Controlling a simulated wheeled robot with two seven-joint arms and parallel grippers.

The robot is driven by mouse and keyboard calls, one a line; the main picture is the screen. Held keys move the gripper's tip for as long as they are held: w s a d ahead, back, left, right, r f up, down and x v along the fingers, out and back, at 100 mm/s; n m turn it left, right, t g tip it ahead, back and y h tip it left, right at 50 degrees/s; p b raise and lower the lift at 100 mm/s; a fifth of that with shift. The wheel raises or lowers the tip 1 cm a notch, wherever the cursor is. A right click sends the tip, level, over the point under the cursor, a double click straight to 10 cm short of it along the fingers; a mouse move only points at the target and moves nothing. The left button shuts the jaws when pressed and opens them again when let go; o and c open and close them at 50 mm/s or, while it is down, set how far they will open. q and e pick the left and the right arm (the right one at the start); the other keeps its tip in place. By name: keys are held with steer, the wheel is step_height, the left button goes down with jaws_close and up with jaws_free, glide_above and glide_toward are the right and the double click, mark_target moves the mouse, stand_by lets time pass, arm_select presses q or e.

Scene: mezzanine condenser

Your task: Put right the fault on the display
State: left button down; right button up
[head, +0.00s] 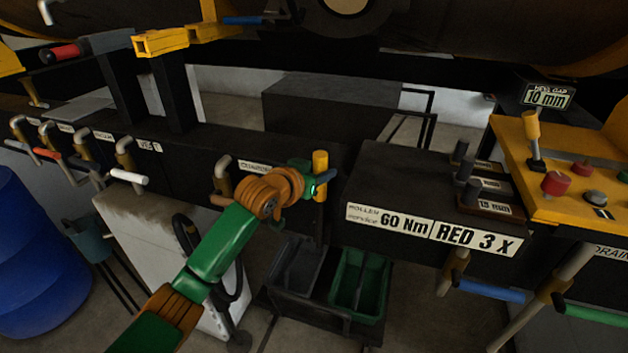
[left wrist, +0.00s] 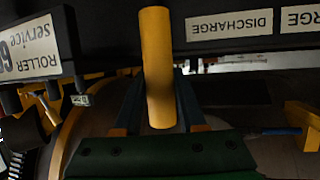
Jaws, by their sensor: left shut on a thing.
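My left gripper (head: 317,180) is shut on an upright yellow handle (head: 320,161) in front of the long black panel. The handle also shows in the left wrist view (left wrist: 156,60), between the two fingers of my left gripper (left wrist: 158,105). Signs read "60 Nm" (head: 403,224), "RED 3 X" (head: 474,238) and "10 mm" (head: 547,97). No lit display with a fault message can be made out. My right gripper is not in view.
Pipe levers with coloured grips, including a white one (head: 128,176) and a blue one (head: 489,291), stick out from the panel. A yellow console (head: 570,150) carries a red knob (head: 556,184). A green bin (head: 360,285) stands below; a blue barrel (head: 35,260) stands left.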

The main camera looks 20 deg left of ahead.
arm_select(q)
steer(key=shift+w+r, duration=0.1)
steer(key=shift+w, duration=0.25)
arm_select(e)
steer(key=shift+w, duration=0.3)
arm_select(q)
steer(key=c, duration=0.8)
jaws_free()
steer(key=shift+c, duration=0.2)
steer(key=o, duration=0.3)
steer(key=shift+w, duration=0.15)
steer(key=shift+o, duration=0.2)
steer(key=shift+w+d+f+g, duration=0.1)
steer(key=shift+w+f+g, duration=0.1)
steer(key=shift+g, duration=0.1)
steer(key=b+v, duration=0.2)
steer(key=v, duration=0.4)
steer(key=shift+s+b, duration=0.25)
steer(key=shift+b, duration=0.1)
steer(key=shift+s+r, duration=0.15)
steer(key=shift+s, duration=0.1)
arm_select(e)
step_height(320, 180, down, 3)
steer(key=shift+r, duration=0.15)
